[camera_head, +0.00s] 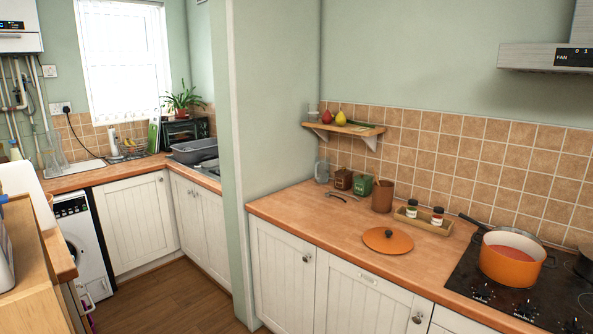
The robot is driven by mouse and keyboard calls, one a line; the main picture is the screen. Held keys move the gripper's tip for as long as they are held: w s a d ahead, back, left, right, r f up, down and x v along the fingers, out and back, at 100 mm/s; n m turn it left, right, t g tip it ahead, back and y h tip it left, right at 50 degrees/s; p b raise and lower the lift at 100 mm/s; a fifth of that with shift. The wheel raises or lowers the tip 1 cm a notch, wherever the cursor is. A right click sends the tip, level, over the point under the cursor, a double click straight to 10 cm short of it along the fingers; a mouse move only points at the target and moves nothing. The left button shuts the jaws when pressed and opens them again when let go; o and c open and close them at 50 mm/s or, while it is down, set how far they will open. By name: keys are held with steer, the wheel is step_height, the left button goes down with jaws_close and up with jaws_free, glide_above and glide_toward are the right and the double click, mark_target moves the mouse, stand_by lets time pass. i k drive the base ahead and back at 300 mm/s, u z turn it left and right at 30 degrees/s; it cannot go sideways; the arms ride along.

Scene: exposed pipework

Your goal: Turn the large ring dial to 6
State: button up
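A black hob (470,268) is set in the worktop at the lower right. Small dark control knobs with white markings sit along its front edge, one group at the left (481,297), one in the middle (526,311) and one at the right near the picture's bottom (572,325). Their labels and settings are too small to read, so I cannot tell which is the large ring dial or where it points. My gripper is not in view.
An orange pot (509,268) with reddish contents stands on the hob, beside a pan with a long handle (478,222). An orange lid (388,241) and a wooden tray with two jars (424,225) are left of it. A cooker hood (545,57) hangs above. Brown floor (175,298) is clear.

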mark_target(484, 290)
steer(key=u, duration=1.5)
steer(key=k, duration=0.1)
steer(key=z, duration=2.95)
